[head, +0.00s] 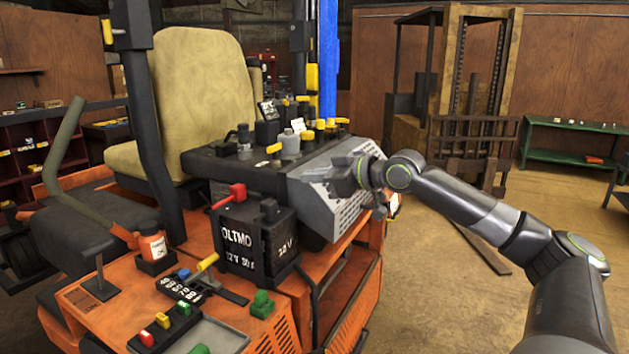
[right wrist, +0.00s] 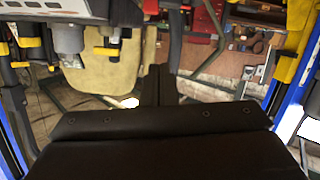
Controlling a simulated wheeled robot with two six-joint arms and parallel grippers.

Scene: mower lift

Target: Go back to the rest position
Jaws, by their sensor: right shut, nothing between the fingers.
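My right gripper (head: 338,178) is at the end of my right arm, which reaches in from the lower right. It is in front of the grey slotted panel (head: 350,205) on the side of the orange machine (head: 352,300); I cannot tell whether it touches the panel. In the right wrist view its dark fingers (right wrist: 158,82) are together with nothing between them. My left gripper is not in view.
A black battery box (head: 256,240) with a red clamp sits left of the gripper. Behind are a tan seat (head: 205,85), black posts and a blue post (head: 328,60). A forklift mast (head: 470,90) and green bench (head: 575,150) stand farther back. Open floor (head: 440,270) lies right of the machine.

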